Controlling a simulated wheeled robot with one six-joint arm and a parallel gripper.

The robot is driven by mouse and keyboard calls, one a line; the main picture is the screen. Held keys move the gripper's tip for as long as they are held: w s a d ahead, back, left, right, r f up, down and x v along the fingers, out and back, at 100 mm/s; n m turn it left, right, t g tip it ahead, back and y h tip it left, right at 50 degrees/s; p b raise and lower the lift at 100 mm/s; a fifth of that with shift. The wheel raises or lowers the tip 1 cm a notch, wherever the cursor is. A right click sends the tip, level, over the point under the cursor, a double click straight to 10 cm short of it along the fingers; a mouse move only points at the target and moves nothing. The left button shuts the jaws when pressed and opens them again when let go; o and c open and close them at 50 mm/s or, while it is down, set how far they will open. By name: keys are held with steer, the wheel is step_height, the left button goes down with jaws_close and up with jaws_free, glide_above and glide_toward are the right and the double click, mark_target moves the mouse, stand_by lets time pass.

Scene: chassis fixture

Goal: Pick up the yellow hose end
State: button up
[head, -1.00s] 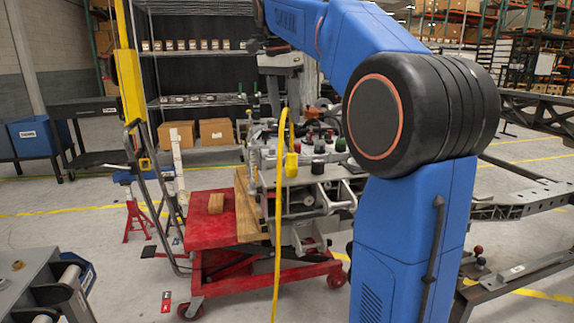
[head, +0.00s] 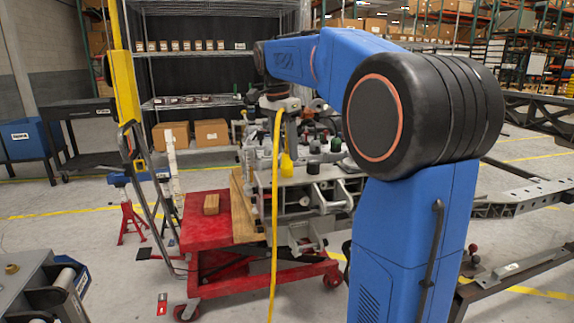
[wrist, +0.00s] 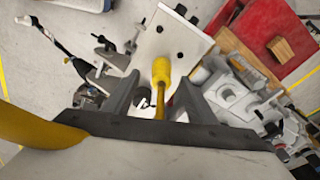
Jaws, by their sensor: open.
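In the wrist view the hose end (wrist: 161,72) points away from me, between the two dark fingers of my gripper (wrist: 159,88). The fingers stand apart, with a gap visible on each side of it. In the head view my gripper is above the hose end, partly hidden by the yellow hose (head: 275,220).
A red lift cart (head: 207,232) carries a wooden block (head: 211,204) and stands under the metal engine assembly (head: 310,190). A light metal plate (wrist: 170,40) lies below the fingers. Shelving (head: 200,102) stands behind.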

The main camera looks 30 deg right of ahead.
mark_target(286, 154)
steer(key=shift+w+d+f, duration=0.1)
steer(key=shift+d+f, duration=0.1)
steer(key=shift+f, duration=0.7)
steer(key=shift+w+d+f, duration=0.1)
steer(key=shift+d+f, duration=0.05)
steer(key=shift+f, duration=0.75)
steer(key=shift+d+f, duration=0.2)
steer(key=shift+f, duration=0.7)
jaws_close()
step_height(286, 154, up, 10)
steer(key=shift+r, duration=0.1)
steer(key=shift+w, duration=0.1)
